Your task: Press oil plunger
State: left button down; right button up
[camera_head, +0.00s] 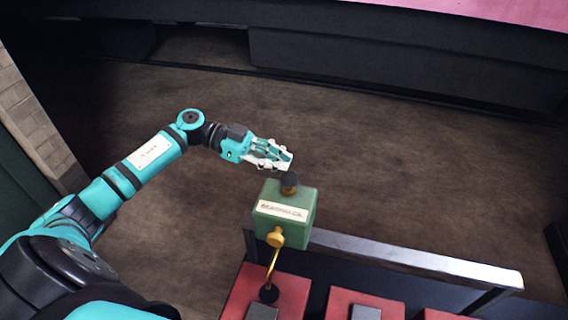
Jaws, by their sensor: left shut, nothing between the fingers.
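The oil plunger (289,182) is a small dark knob on top of a green box (286,213) with a pale label on its front. A brass fitting (275,238) with a curved brass pipe comes out of the box's front and runs down to a dark round piece. My left gripper (289,159) is shut and empty. In the picture it appears just above the plunger, with a small gap between them; I cannot tell the exact depth between them. My right gripper is not in view.
A grey metal rail (415,258) runs right from behind the green box. Red blocks (365,304) with grey tops stand along the bottom edge. A brick wall (30,120) is at the far left. The brown floor behind the box is clear.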

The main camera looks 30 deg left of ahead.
pick_arm(q)
jog(key=b+v, duration=0.3)
jog(key=v, duration=0.6)
jog(key=shift+a+f+b, duration=0.15)
jog(key=shift+a+b, duration=0.15)
jog(key=shift+b, duration=0.05)
dwell(0.3)
notch_tip(320, 180, up, 3)
jog(key=b, duration=0.7)
jog(key=shift+f, duration=0.15)
jog(key=shift+w, duration=0.1)
